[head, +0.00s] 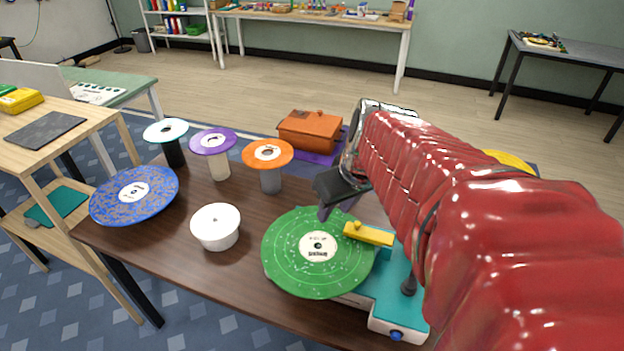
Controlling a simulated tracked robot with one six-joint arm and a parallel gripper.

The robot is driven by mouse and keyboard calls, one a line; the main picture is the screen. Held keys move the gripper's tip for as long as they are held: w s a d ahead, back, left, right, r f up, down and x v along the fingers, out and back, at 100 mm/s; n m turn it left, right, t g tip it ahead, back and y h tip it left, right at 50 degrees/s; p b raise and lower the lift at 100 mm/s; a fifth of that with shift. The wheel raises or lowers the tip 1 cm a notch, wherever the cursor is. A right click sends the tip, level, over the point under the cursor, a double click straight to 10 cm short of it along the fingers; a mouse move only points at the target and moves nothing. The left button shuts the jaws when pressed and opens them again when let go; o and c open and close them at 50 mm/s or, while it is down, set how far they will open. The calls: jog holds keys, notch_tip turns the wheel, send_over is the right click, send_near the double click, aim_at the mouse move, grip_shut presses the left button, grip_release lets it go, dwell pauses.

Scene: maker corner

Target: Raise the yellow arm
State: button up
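The yellow arm (370,233) is a short bar at the right side of a teal and white record player (398,284). Its left end lies over the edge of a green record (300,262) with a white label. The bar looks low and nearly level; I cannot tell whether it touches the record. My gripper (328,208) has dark fingers and is above the record's far edge, just behind and left of the yellow arm. It appears apart from the bar. The finger gap is not clear from this side. My red-sleeved arm hides the right part of the table.
A white round tub (215,227) and a blue record (134,195) are at the left of the brown table (180,250). Stands with teal (166,130), purple (213,140) and orange (268,152) discs are behind. An orange-brown case (311,131) sits at the far edge.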

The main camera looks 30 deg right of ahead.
send_near(358, 224)
jog(key=v, duration=0.6)
jog(key=shift+w+a+m, duration=0.1)
jog(key=shift+w+m, duration=0.05)
jog(key=shift+m, duration=0.15)
jog(key=x, duration=1.3)
jog(key=shift+w+f, duration=0.1)
jog(key=shift+f, duration=0.3)
jog(key=shift+c, duration=0.4)
grip_shut()
